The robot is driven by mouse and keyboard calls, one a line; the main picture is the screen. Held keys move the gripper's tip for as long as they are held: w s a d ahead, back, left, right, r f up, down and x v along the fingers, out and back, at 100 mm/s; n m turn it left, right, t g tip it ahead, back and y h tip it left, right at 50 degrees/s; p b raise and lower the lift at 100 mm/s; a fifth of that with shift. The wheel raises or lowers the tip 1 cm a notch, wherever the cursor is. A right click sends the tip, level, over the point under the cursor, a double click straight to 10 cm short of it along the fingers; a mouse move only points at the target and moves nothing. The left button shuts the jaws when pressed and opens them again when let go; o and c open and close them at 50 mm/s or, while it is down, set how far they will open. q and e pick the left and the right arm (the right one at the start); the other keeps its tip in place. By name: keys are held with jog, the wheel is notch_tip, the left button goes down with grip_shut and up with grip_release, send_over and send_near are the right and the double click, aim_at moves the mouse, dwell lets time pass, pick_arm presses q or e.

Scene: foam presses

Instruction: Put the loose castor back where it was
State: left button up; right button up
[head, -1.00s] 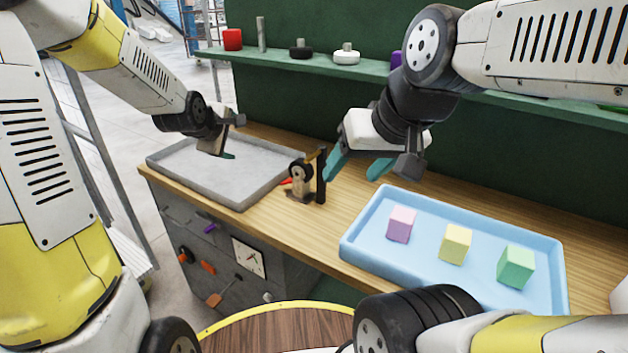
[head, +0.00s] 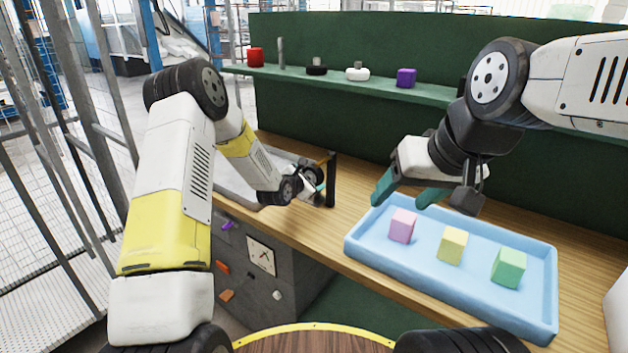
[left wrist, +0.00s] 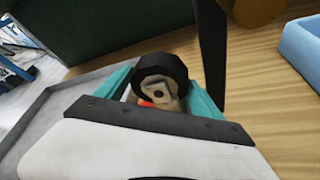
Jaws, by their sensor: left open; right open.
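The castor (left wrist: 160,75) has a black wheel and a beige fork and stands on the bench beside a dark upright post (head: 332,180). In the left wrist view it is between the teal fingers of my left gripper (left wrist: 160,92), which are open around it; I cannot tell whether they touch it. In the head view my left gripper (head: 316,190) and wrist hide most of the castor. My right gripper (head: 408,194) is open and empty above the back left edge of the blue tray.
The blue tray (head: 375,262) holds pink (head: 402,226), yellow (head: 452,246) and green (head: 508,267) blocks. A grey tray (left wrist: 45,110) lies left of the castor. The green shelf (head: 435,93) at the back carries several small objects. A red-orange piece (left wrist: 146,103) shows near the castor.

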pick_arm(q)
jog(key=shift+x, duration=1.95)
jog(key=shift+a, duration=0.1)
jog(key=c, duration=1.4)
jog(key=shift+r, duration=0.1)
jog(key=shift+c, duration=1.2)
jog(key=shift+r, duration=0.1)
